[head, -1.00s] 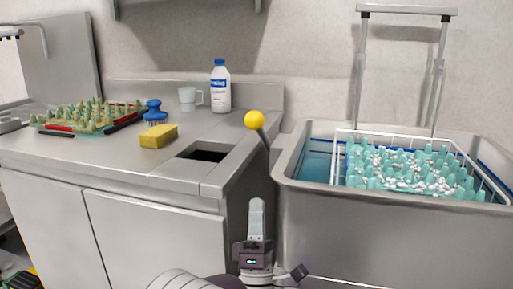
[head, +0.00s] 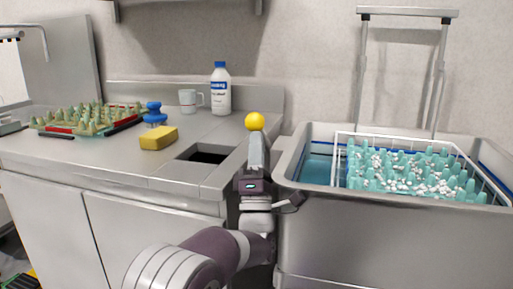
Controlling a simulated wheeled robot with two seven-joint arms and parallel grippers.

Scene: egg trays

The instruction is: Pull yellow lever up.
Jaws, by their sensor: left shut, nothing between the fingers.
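The yellow lever's round knob (head: 255,121) shows between the steel counter and the tub on the right. Its stalk is hidden behind my gripper. My left gripper (head: 257,138) points upward with its fingers shut, just below the knob in the picture. I cannot tell whether the fingertips touch the knob or its stalk. My right gripper is not in view.
The steel tub (head: 300,165) on the right holds blue liquid and a teal egg tray (head: 400,172) in a wire rack. On the counter are a square opening (head: 208,155), yellow sponge (head: 158,138), blue brush (head: 154,113), mug (head: 188,100), bottle (head: 220,92) and egg tray (head: 85,118).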

